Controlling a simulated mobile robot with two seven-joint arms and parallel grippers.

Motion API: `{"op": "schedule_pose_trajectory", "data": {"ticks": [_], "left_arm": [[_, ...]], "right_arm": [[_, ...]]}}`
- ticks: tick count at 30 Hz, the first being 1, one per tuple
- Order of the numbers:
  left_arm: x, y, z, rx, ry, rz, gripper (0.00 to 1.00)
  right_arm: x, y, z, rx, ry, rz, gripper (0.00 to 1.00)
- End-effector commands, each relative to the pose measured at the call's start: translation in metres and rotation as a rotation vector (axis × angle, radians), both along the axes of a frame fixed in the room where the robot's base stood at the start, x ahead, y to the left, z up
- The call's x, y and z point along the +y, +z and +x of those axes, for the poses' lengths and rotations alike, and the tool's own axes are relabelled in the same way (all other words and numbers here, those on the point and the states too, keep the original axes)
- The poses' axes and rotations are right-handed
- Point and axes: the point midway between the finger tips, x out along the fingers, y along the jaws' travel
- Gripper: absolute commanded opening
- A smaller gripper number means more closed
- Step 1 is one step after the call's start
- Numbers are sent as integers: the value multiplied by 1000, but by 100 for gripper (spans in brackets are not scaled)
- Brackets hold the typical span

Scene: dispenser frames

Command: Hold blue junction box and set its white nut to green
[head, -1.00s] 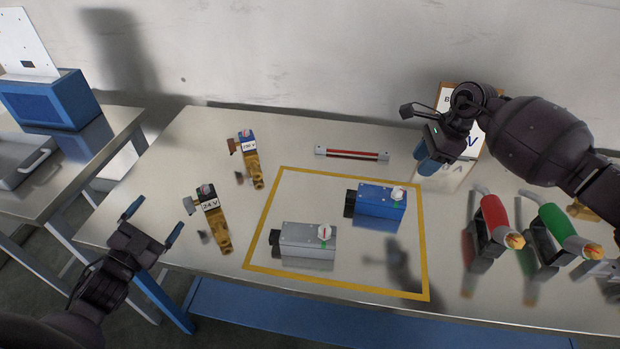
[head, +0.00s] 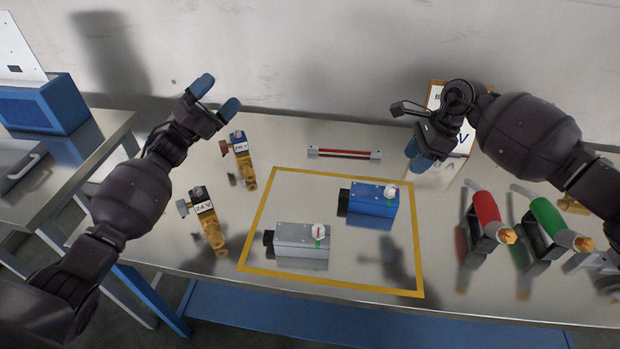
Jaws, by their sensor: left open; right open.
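The blue junction box (head: 370,201) lies inside the yellow outline on the metal table, with a black end at its left. Its white nut (head: 390,192) sits at its right end, with a small green mark just below it. A grey box (head: 300,240) with a white nut carrying a red mark (head: 319,231) lies nearer, to the left. My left gripper (head: 214,95) is open and empty, raised at the back left, above the 24V-style brass fittings. My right gripper (head: 416,152) is open and empty, in the air behind and right of the blue box.
Two brass fittings with labels (head: 243,165) (head: 209,222) stand left of the yellow outline (head: 258,218). A red-striped bar (head: 345,154) lies behind it. Red (head: 486,212) and green (head: 549,218) handled tools stand right. A labelled sign (head: 437,95) is behind my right gripper.

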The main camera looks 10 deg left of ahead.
Motion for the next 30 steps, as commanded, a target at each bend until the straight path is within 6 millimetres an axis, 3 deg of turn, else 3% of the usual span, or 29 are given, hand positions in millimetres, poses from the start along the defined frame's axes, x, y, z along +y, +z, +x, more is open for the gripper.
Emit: {"op": "schedule_pose_trajectory", "data": {"ticks": [2,5,12,16,19,24,30], "left_arm": [[-22,5,16,-73,-8,90,88],[-57,-7,31,-177,-20,250,88],[-137,-76,39,-435,-92,656,88],[-170,-122,33,-603,-169,861,88],[-186,-154,26,-743,-241,999,88],[-197,-196,14,-951,-362,1162,88],[-199,-220,7,-1085,-446,1242,88]], "right_arm": [[0,0,0,0,0,0,43],[0,0,0,0,0,0,43],[0,0,0,0,0,0,43],[0,0,0,0,0,0,43],[0,0,0,0,0,0,43],[0,0,0,0,0,0,43],[0,0,0,0,0,0,43]]}}
